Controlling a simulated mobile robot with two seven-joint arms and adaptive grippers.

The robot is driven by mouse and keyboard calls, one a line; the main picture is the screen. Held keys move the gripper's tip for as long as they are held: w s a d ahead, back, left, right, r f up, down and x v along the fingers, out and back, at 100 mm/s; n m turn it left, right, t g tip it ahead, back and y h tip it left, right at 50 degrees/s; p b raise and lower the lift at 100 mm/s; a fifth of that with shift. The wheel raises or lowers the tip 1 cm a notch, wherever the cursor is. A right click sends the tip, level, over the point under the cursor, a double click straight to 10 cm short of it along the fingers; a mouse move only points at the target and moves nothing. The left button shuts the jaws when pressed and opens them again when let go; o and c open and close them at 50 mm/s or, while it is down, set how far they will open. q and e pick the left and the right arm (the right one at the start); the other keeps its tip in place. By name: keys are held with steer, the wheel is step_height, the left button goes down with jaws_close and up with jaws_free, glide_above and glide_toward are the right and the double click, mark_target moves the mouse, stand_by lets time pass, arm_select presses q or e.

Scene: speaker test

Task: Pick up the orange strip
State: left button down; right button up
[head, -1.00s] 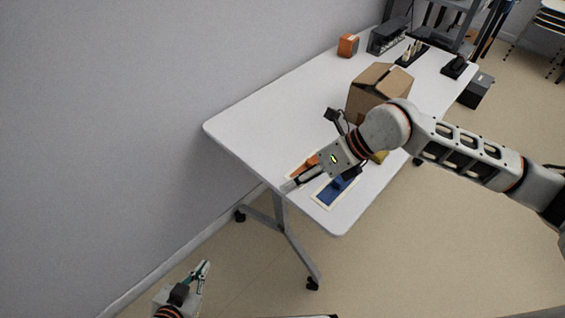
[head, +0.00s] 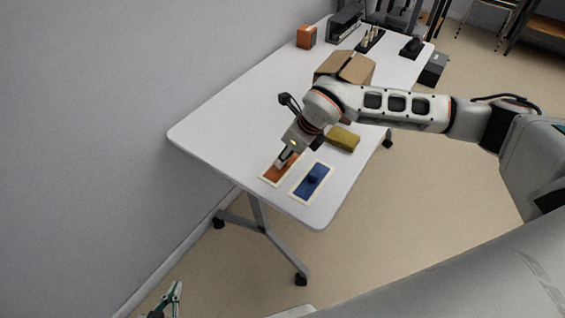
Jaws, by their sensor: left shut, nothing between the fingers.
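The orange strip (head: 285,172) shows inside a cream-bordered rectangle near the table's front left edge; its upper part is partly hidden by my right gripper. My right gripper (head: 282,163) points down at the strip, its fingertips over or touching it; I cannot tell which, nor whether its fingers are open. My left gripper (head: 173,296) is low at the bottom left of the head view, beyond the table's edge, shut and empty.
A blue piece (head: 313,179) lies in a second bordered rectangle just right of the strip. A yellow block (head: 343,139) and a cardboard box (head: 345,67) stand behind. An orange box (head: 306,37) is at the back. The left of the white table (head: 230,125) is clear.

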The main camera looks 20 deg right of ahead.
steer(key=shift+w+a+f, duration=0.15)
steer(key=shift+w+f, duration=0.05)
steer(key=shift+f, duration=0.35)
steer(key=c, duration=0.8)
steer(key=shift+r, duration=0.15)
